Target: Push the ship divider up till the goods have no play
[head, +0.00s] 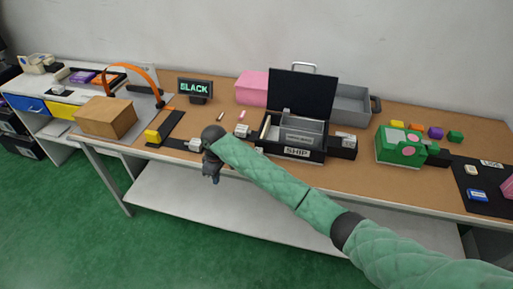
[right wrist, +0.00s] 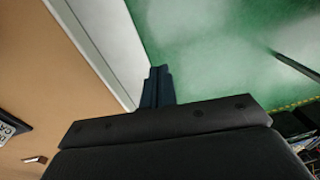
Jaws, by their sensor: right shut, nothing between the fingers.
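The black box labelled SHIP (head: 297,151) stands on the workbench in the head view, its dark lid (head: 301,90) raised. A grey panel or container (head: 303,133) shows inside it; I cannot tell clearly which part is the divider or how the goods sit. My right gripper (head: 212,178) hangs at the bench's front edge, left of the box and apart from it. It is shut and empty, and its fingers (right wrist: 157,88) point past the bench edge over the floor in the right wrist view. My left gripper is not in view.
A cardboard box (head: 105,116) and orange arch (head: 131,71) stand at left. A green box (head: 400,145) stands right. My right forearm passes in front of the bench.

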